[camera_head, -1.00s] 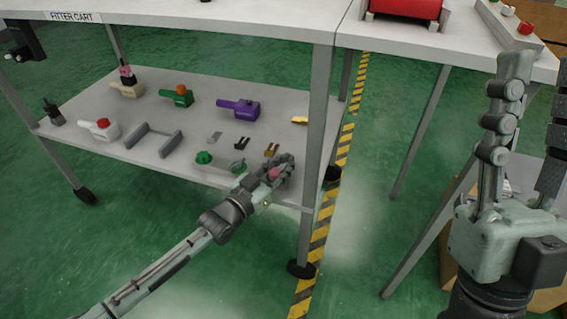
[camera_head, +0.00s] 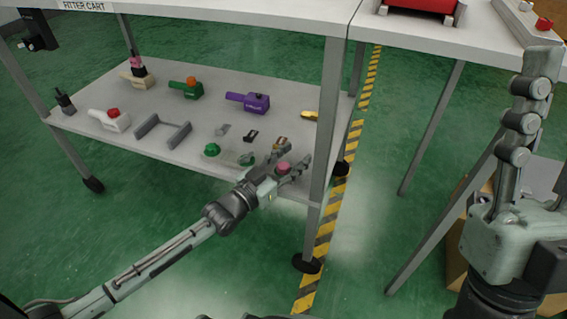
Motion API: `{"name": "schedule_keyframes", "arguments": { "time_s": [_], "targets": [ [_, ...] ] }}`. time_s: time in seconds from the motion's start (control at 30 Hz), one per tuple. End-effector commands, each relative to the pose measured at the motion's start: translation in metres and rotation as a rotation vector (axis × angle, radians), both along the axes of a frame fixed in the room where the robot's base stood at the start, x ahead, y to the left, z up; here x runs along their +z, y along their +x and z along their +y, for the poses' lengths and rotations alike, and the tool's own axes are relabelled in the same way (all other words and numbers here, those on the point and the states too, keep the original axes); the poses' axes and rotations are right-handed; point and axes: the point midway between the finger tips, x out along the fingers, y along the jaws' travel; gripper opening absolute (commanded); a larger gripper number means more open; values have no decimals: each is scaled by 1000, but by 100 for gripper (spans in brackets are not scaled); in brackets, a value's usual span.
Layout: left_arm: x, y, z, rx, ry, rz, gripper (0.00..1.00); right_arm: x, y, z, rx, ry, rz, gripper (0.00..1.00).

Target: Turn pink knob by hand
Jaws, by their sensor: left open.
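A pink-red knob (camera_head: 283,168) sits near the front right edge of the cart's lower shelf (camera_head: 205,140). My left gripper (camera_head: 292,157) is open, with its fingers spread around the knob; I cannot tell whether they touch it. The gripper partly hides the knob's base. Another pink-topped part (camera_head: 135,61) stands on a beige fixture at the back left of the shelf. My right gripper (camera_head: 533,105) points up at the right edge, away from the shelf; one finger shows fully, apart from the other, which is mostly cut off.
A cart leg (camera_head: 322,150) stands close right of my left gripper.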

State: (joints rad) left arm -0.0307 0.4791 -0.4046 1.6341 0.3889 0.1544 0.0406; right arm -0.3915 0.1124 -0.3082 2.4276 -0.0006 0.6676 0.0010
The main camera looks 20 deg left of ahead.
Motion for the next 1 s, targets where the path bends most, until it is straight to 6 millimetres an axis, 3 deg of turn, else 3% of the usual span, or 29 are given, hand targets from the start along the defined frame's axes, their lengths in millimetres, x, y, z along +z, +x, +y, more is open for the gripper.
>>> {"name": "schedule_keyframes", "arguments": {
  "time_s": [0.53,0.7,1.0],
  "targets": [
    [-1,-93,39,0,2,2,46,0,0,0,0,0,0,40],
    [0,-105,44,-1,1,0,46,0,0,0,0,0,0,40],
    [0,-107,45,-1,1,-1,46,0,0,0,0,0,0,40]
  ]
}}
